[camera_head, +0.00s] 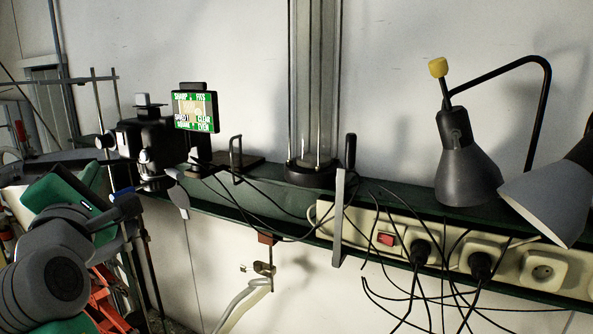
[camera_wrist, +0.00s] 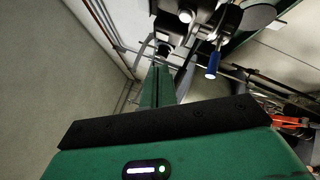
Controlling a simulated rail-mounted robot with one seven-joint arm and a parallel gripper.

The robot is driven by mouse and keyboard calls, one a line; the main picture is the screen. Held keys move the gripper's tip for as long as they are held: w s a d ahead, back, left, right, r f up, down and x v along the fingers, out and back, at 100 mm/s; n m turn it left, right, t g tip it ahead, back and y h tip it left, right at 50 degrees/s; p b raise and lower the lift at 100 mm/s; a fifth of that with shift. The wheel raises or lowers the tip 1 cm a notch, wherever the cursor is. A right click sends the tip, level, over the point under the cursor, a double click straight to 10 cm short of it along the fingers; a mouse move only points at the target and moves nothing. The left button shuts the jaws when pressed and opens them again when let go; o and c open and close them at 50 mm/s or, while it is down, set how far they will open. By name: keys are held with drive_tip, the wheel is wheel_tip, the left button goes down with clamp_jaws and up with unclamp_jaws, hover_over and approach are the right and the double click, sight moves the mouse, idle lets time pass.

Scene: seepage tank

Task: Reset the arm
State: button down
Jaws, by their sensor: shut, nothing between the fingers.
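My gripper (camera_wrist: 160,75) shows in the wrist view as a green body with a black plate and narrow green fingers pointing up the picture. The fingers are together, with nothing between them. In the head view my arm comes in from the lower left, and the green gripper body is at the left, below the black camera-like device (camera_head: 150,140). The fingertips are not clear there. A blue-tipped lever (camera_wrist: 213,62) is just right of the fingers in the wrist view, seemingly apart from them.
The device has a lit green screen (camera_head: 196,111). A tall clear column (camera_head: 315,80) stands on the dark green shelf. Two desk lamps (camera_head: 467,172) are at the right, above a power strip (camera_head: 455,250) with hanging black cables. Metal rods (camera_head: 98,95) and an orange-red frame (camera_head: 105,290) are at the left.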

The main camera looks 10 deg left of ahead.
drive_tip(key=s+d+r+m+t+h+p, duration=0.1)
drive_tip(key=s+d+m+t+h, duration=0.1)
drive_tip(key=d+m, duration=0.65)
drive_tip(key=s+d+r+m+t+h+p, duration=0.15)
drive_tip(key=d+m, duration=0.45)
drive_tip(key=d, duration=0.6)
drive_tip(key=s+d+m+t+h, duration=0.1)
drive_tip(key=s+d+m+h, duration=0.2)
drive_tip(key=s+d+m, duration=0.4)
drive_tip(key=s+d+r+m+t+h, duration=0.1)
drive_tip(key=s+d+m+t+h, duration=0.1)
drive_tip(key=s+d+m, duration=0.5)
drive_tip(key=d+m+h, duration=0.1)
drive_tip(key=d, duration=0.3)
drive_tip(key=shift+s+d, duration=0.15)
drive_tip(key=shift+d, duration=0.1)
